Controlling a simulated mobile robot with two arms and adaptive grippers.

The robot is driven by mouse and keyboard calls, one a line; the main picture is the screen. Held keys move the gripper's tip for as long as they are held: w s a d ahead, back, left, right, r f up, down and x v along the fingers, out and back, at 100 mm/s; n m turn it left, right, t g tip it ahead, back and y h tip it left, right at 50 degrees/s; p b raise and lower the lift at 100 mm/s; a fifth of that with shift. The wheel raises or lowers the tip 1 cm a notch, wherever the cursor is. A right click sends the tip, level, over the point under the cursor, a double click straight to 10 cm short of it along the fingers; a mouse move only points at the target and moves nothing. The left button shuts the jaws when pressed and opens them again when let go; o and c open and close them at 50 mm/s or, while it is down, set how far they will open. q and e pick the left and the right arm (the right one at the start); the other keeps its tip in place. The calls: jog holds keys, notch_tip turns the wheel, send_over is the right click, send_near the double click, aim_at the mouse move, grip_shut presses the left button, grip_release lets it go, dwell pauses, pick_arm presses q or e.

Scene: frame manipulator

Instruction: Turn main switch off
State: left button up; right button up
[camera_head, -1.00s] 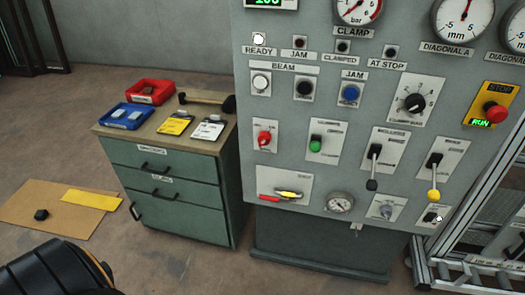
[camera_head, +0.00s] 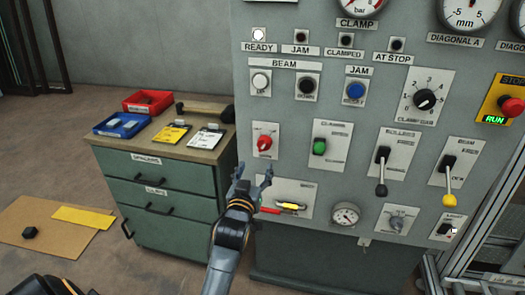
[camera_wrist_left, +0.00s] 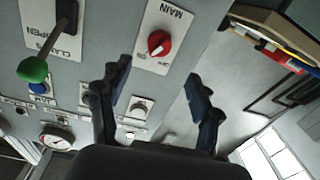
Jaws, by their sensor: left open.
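The main switch is a red rotary knob (camera_head: 264,143) on a white plate at the lower left of the grey control panel (camera_head: 300,120). In the left wrist view the red knob (camera_wrist_left: 158,43) shows on its plate marked MAIN, ahead of and between the fingers. My left gripper (camera_head: 254,178) is open and empty, just below and left of the knob in the head view, apart from it. In the left wrist view its two fingers (camera_wrist_left: 160,85) stand wide apart. My right gripper is not in view.
A green-knobbed lever (camera_head: 319,147) sits right of the main switch. A holder with red and yellow-handled tools (camera_head: 286,207) is below it. A green drawer cabinet (camera_head: 160,180) with trays and cards stands at the left. An emergency stop (camera_head: 512,106) is far right.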

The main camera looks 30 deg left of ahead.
aim_at(263, 149)
pick_arm(q)
jog(key=x, duration=1)
jog(key=shift+w+a, duration=0.1)
jog(key=shift+w, duration=0.3)
jog(key=c, duration=1.2)
